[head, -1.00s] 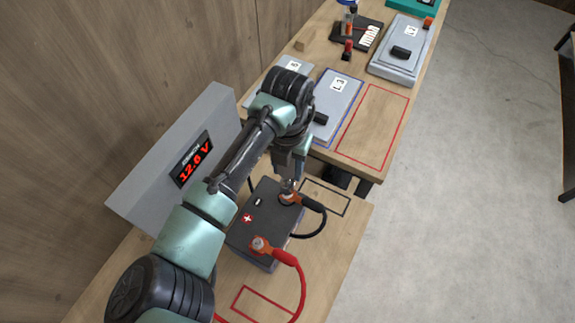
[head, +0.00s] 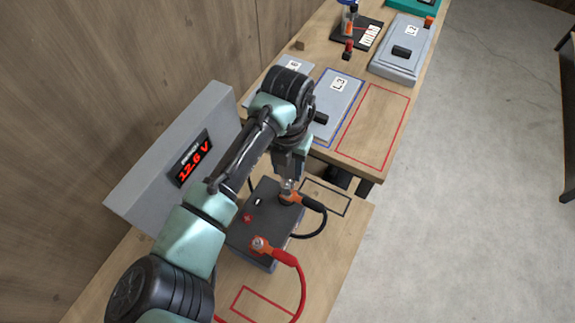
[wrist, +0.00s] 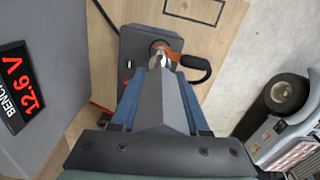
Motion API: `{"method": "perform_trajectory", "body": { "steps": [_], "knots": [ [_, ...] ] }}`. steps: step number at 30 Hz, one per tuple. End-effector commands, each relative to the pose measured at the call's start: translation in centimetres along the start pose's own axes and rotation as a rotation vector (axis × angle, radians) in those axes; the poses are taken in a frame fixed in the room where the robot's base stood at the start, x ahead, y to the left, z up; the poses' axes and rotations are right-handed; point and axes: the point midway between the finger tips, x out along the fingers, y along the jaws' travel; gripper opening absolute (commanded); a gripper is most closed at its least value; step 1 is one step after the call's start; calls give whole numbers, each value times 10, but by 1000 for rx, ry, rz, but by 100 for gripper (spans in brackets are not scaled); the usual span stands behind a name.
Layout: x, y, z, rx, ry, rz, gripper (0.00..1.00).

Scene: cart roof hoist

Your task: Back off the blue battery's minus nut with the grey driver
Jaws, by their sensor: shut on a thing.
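The dark battery (head: 262,222) stands on the bench in front of the meter. Its minus post carries an orange clamp (wrist: 172,53) with a black lead. Its plus post carries another orange clamp (head: 261,245) with a red lead. My gripper (head: 287,180) points down over the minus post. It is shut on the grey driver (wrist: 158,62), of which a silvery lower end shows over the clamp in the wrist view. The gripper hides most of the driver. The minus nut is hidden under it, so I cannot tell how well the driver sits on it.
A grey bench meter (head: 192,160) reading 12.6 V stands close left of my arm. Flat grey units (head: 335,100) and (head: 395,60) lie on the far bench. Red outlines (head: 372,125) and a black outline (head: 326,197) mark bare wood. Open floor lies at right.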

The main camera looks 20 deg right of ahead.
Motion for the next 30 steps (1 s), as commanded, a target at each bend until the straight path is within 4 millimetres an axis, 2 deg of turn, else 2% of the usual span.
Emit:
{"method": "perform_trajectory", "body": {
  "steps": [25,30],
  "knots": [
    [23,0,0,-5,-1,0,0],
    [23,0,0,-133,-2,-1,0]
  ]
}}
